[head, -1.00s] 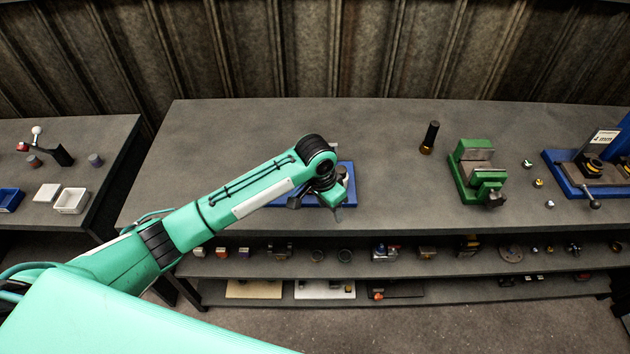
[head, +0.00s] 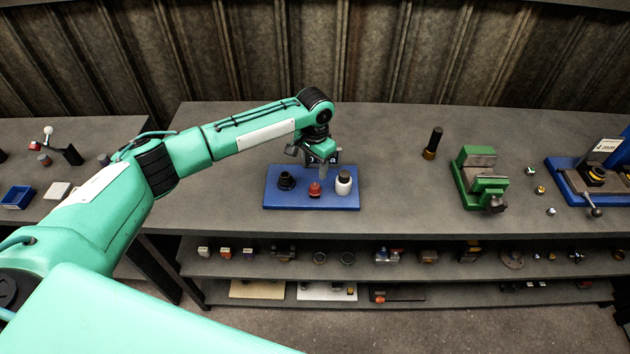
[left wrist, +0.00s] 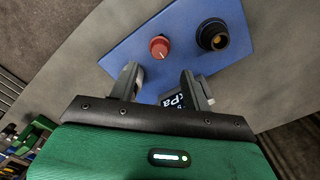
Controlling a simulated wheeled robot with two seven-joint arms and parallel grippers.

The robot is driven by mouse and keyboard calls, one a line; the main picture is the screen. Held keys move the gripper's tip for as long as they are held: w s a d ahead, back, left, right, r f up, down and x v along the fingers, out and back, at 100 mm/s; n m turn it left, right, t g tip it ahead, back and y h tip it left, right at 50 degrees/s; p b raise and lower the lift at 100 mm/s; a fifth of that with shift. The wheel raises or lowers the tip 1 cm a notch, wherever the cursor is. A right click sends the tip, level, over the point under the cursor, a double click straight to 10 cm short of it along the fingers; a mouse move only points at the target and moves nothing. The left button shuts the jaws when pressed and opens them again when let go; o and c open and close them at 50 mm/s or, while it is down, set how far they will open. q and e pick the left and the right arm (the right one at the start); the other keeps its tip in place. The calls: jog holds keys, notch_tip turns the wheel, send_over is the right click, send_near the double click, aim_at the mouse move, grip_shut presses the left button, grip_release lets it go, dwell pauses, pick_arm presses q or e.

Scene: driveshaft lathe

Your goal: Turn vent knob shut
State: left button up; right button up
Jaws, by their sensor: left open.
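The red knob (head: 314,189) stands in the middle of a blue base plate (head: 275,201) on the bench. It also shows in the left wrist view (left wrist: 159,47), with a small pale mark on it. My left gripper (head: 322,168) is over the back part of the plate, behind and above the knob. In the left wrist view its two fingers (left wrist: 162,82) are spread, with nothing between them, and the knob lies beyond the fingertips. My right gripper is not in view.
On the plate, a black fitting (head: 286,181) is left of the knob and a white black-capped part (head: 343,183) is close on its right. A green vise (head: 480,178) and a dark cylinder (head: 432,143) are further right. The bench front is clear.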

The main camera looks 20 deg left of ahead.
aim_at(315, 186)
pick_arm(q)
notch_tip(315, 186, down, 7)
jog(key=shift+f+p, duration=0.2)
jog(key=shift+p, duration=0.6)
jog(key=shift+f, duration=0.5)
jog(key=c, duration=1)
